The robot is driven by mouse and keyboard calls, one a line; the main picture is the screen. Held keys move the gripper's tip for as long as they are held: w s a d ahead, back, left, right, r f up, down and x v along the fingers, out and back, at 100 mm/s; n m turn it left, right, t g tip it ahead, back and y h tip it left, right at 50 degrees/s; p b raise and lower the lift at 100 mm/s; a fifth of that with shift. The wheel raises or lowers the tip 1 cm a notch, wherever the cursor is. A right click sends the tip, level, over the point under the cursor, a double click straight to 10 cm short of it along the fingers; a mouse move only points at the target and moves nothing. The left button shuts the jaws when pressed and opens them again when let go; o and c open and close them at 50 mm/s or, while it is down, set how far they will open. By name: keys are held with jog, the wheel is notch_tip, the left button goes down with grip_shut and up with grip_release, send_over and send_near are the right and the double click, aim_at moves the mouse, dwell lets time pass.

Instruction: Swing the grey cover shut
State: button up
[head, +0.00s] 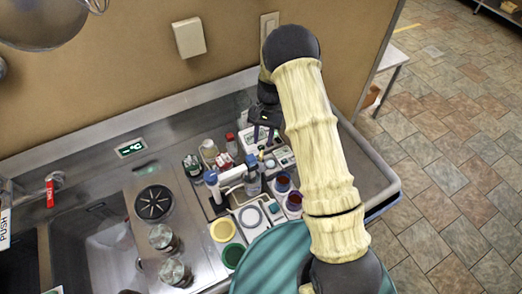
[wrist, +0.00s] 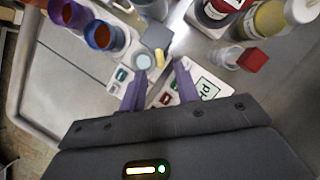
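A small grey square piece, which looks like the grey cover (wrist: 157,35), shows in the wrist view just beyond my fingertips. It seems raised at the edge of a white case holding a pale round disc (wrist: 143,62) and a small yellow piece (wrist: 159,57). I cannot tell its exact angle, and I cannot pick it out in the head view. My gripper (wrist: 161,73) has its two purple fingers apart with nothing held between them. In the head view my gripper (head: 263,138) points down over the white cases at the back of the counter. Contact with the cover cannot be made out.
A white case marked "pH" (wrist: 208,88) lies by the right finger. A red-capped jar (wrist: 250,60) and bottles stand to the right. Bare counter (wrist: 60,85) lies left of the gripper.

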aim_at(261, 153)
jog(key=p+x, duration=0.2)
jog(key=x, duration=0.4)
jog(key=shift+s+f, duration=0.15)
jog(key=shift+f, duration=0.2)
grip_shut()
